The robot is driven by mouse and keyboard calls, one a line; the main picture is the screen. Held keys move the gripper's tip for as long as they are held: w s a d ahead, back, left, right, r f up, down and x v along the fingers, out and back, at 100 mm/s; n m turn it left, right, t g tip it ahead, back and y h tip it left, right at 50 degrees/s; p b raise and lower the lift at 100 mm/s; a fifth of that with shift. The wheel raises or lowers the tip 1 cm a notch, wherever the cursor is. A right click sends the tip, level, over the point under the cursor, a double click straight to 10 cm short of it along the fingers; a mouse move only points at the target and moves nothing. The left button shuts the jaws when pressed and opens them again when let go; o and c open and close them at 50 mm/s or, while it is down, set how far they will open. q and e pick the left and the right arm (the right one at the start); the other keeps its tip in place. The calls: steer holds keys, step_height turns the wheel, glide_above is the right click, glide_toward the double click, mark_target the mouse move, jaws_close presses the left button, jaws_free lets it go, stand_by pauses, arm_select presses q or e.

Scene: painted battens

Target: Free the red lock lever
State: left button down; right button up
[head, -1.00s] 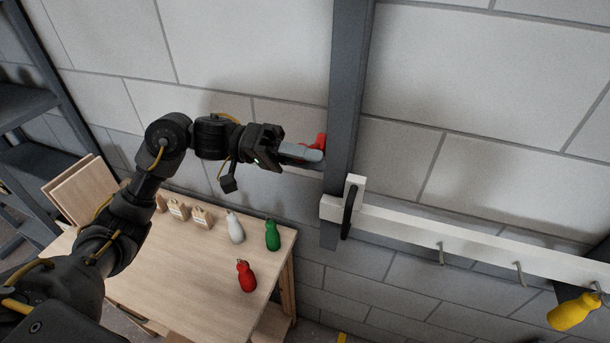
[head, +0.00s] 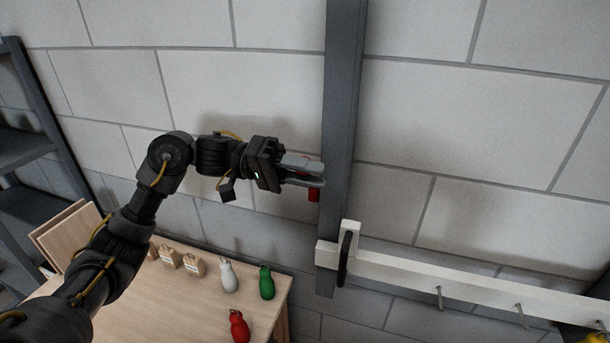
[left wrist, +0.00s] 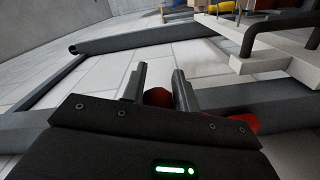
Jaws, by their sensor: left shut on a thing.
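The red lock lever (head: 313,195) is at the left side of the dark grey upright post (head: 342,130), partly hidden by my fingers. My left gripper (head: 305,174) reaches it from the left, its fingers shut on the lever. Red shows below the fingers and a little between them. In the left wrist view, a red part (left wrist: 157,97) sits between the two fingers, and more red (left wrist: 242,123) shows beyond the right-hand finger. My right gripper is not in view.
A white rail (head: 470,285) with hooks and a black handle (head: 344,258) crosses the post below the lever. A wooden table (head: 185,305) below holds white (head: 228,276), green (head: 267,283) and red (head: 238,326) bottle-shaped objects. Grey shelving (head: 30,150) stands at left.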

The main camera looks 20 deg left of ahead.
arm_select(q)
steer(key=shift+w+a+r+t, duration=0.1)
steer(key=shift+w+r+t, duration=0.1)
steer(key=shift+r, duration=0.2)
steer(key=shift+w+a+r+t, duration=0.1)
steer(key=shift+r+t, duration=0.1)
steer(key=shift+r, duration=0.15)
steer(key=c, duration=1.3)
jaws_free()
steer(key=shift+o, duration=1.2)
steer(key=shift+s+r, duration=0.1)
steer(key=shift+s, duration=0.2)
